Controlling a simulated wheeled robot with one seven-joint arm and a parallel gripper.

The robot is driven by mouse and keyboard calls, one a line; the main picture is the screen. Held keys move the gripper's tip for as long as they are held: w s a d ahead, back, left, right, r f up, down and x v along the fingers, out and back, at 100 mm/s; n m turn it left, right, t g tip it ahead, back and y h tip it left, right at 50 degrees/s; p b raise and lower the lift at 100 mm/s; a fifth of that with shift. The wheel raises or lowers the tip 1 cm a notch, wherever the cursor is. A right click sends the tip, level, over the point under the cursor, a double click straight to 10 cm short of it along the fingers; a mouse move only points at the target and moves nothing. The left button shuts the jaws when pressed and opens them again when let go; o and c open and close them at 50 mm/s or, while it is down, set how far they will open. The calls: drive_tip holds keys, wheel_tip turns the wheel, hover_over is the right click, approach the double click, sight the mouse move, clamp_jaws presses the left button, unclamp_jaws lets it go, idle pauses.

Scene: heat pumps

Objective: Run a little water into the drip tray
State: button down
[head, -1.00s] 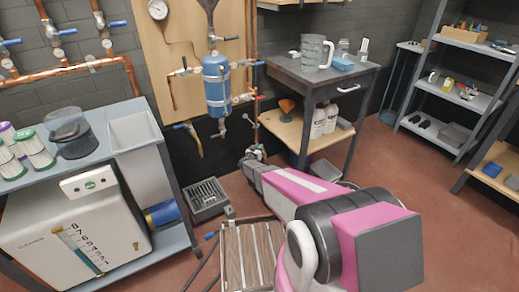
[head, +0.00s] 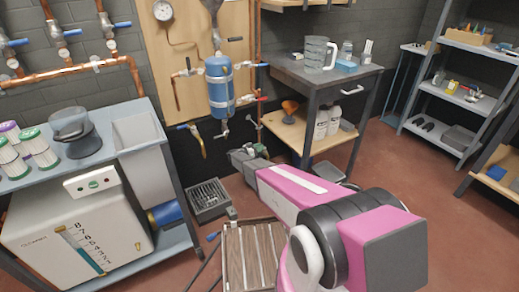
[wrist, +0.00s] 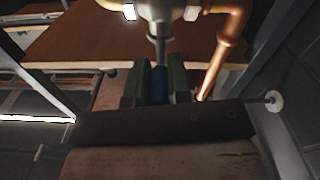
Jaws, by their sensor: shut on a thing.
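My gripper (head: 238,156) reaches low toward the wall, below the blue cylinder (head: 219,86) and near the copper pipe. In the wrist view its dark green fingers (wrist: 158,86) are shut on a blue handle (wrist: 159,82), which sits under a metal stem and fitting (wrist: 160,20). The handle is hidden in the head view. A dark box with a slotted grate (head: 208,197) stands on the floor below and left of the gripper; I cannot tell whether it is the drip tray. No running water is visible.
A cart with a white unit (head: 78,228) stands left, and a slatted wooden seat (head: 250,258) at front centre. A workbench (head: 315,80) with a jug stands behind the arm. Shelves (head: 455,95) are at right, beyond clear red floor.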

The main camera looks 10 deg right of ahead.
idle(0.4)
drive_tip(key=c, duration=1.1)
unclamp_jaws()
drive_tip(key=shift+a, duration=0.15)
drive_tip(key=v, duration=1)
drive_tip(key=shift+a, duration=0.25)
